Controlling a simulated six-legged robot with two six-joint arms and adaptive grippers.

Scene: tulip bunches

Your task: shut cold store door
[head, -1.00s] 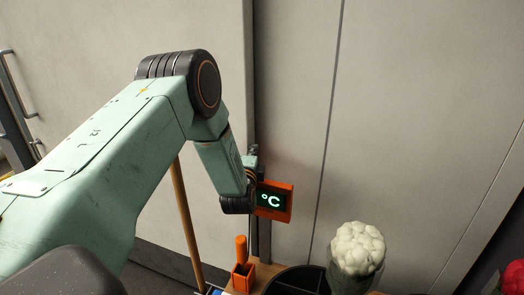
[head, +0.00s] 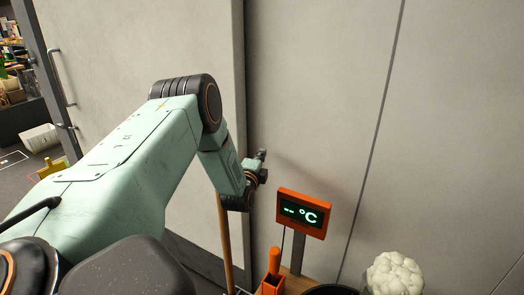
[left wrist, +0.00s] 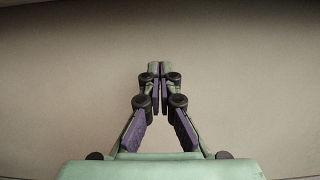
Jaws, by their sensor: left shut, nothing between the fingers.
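The cold store door (head: 150,60) is a large pale grey panel at left in the head view, with a metal bar handle (head: 60,78) near its left edge. Its right edge runs beside a dark vertical strip; I cannot tell how far it stands open. My left gripper (head: 262,156) is in front of the pale wall just right of that edge. In the left wrist view its fingers (left wrist: 158,76) are shut together and empty, facing a plain beige surface. Contact with it cannot be told. My right gripper is not in view.
A wooden pole (head: 226,245) stands below my wrist. Floor and shelves show at far left.

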